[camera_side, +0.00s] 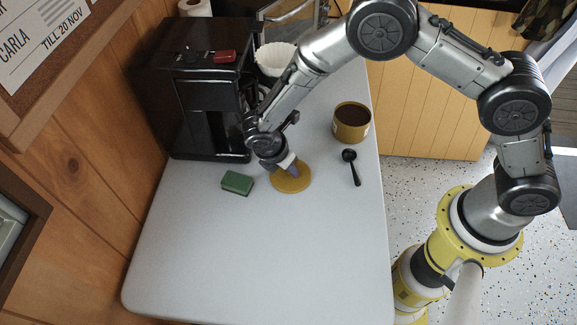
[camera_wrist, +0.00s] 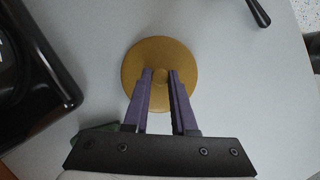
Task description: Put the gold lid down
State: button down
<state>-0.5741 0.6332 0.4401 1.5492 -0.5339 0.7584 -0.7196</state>
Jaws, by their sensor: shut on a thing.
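The gold lid (camera_side: 291,180) is a flat round disc at the tabletop in the side view, between the green sponge and the black scoop. It also shows in the wrist view (camera_wrist: 159,98), with a small round knob at its centre. My gripper (camera_side: 294,170) is over the lid, pointing down. In the wrist view its two purple fingers (camera_wrist: 160,75) are shut on the lid's knob. I cannot tell whether the lid touches the table or hangs just above it. The gold tin (camera_side: 352,133) stands open behind it, filled with something dark brown.
A green sponge (camera_side: 237,183) lies just left of the lid. A black scoop (camera_side: 351,167) lies to its right. The black coffee machine (camera_side: 205,125) stands at the back left, with a white filter (camera_side: 275,58) behind my arm. The front of the white table (camera_side: 260,265) is clear.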

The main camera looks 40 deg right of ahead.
jog(key=shift+f, duration=0.1)
jog(key=c, duration=0.7)
grip_release()
jog(key=v, duration=1.2)
jog(key=shift+s, duration=0.1)
jog(key=s+d+r+m+y, duration=0.1)
jog(key=s+d+r+m, duration=0.15)
jog(key=d+r, duration=0.2)
jog(key=s+d+r+m+t+y, duration=0.1)
jog(key=s+d+r+m, duration=0.1)
jog(key=d+r+m, duration=0.3)
jog(key=s+d+r+m+y, duration=0.1)
jog(key=s+d+r, duration=0.15)
jog(key=r, duration=0.35)
jog(key=s+d+r+m+t, duration=0.1)
jog(key=s+d+m, duration=0.2)
jog(key=s, duration=0.2)
jog(key=s+d+r+m+t+y, duration=0.1)
jog(key=s+d+m, duration=0.2)
jog(key=s+m, duration=0.1)
jog(key=s+d+r+m+t, duration=0.1)
jog(key=s+d+m+t, duration=0.1)
jog(key=s+m, duration=0.2)
jog(key=shift+s+d+r, duration=0.15)
jog(key=shift+s+d, duration=0.05)
jog(key=shift+s, duration=0.35)
jog(key=shift+s+d+r, duration=0.2)
jog(key=shift+s, duration=0.4)
